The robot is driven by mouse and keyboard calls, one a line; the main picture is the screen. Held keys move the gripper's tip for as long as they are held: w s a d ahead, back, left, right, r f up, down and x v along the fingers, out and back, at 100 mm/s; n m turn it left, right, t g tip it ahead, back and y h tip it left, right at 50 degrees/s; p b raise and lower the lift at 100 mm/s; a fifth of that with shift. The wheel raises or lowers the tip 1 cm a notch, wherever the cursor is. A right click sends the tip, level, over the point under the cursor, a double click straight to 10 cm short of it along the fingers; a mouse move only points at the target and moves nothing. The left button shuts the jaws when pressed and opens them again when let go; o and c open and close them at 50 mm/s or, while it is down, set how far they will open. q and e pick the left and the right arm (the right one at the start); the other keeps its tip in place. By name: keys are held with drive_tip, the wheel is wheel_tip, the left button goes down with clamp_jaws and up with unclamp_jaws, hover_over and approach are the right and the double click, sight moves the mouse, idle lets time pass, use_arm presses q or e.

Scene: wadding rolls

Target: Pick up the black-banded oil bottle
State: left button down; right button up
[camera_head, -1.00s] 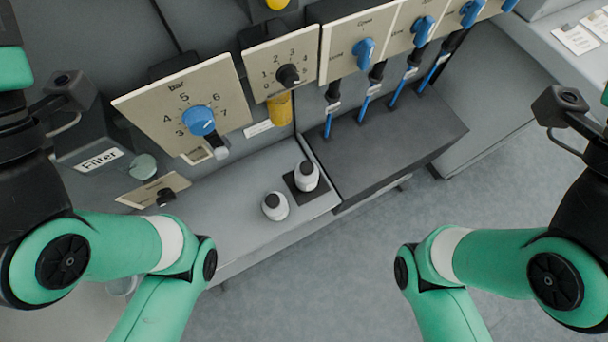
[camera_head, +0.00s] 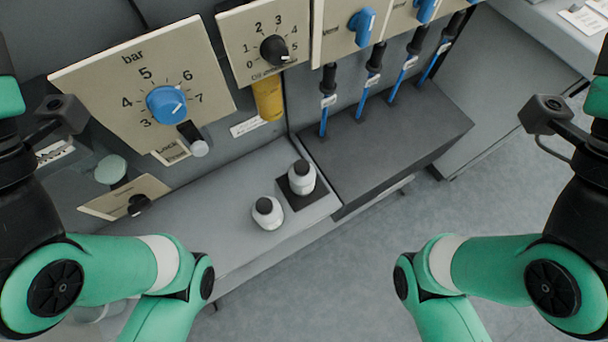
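Two small white bottles with black caps stand upright on the grey ledge below the panel. One bottle (camera_head: 302,178) stands on a dark square pad (camera_head: 290,198). The other bottle (camera_head: 267,213) stands on the bare ledge, to the left and nearer. I cannot make out clearly which bottle has a black band. Parts of both my arms show at the left and right sides, well apart from the bottles. Neither gripper is in view.
Behind the ledge (camera_head: 222,232) is a panel with a blue pressure knob (camera_head: 167,105) and a black knob (camera_head: 274,50). A yellow cylinder (camera_head: 268,98) hangs below it. A dark raised block (camera_head: 385,150) with blue tubes above it stands right of the bottles. Open floor (camera_head: 330,275) lies in front.

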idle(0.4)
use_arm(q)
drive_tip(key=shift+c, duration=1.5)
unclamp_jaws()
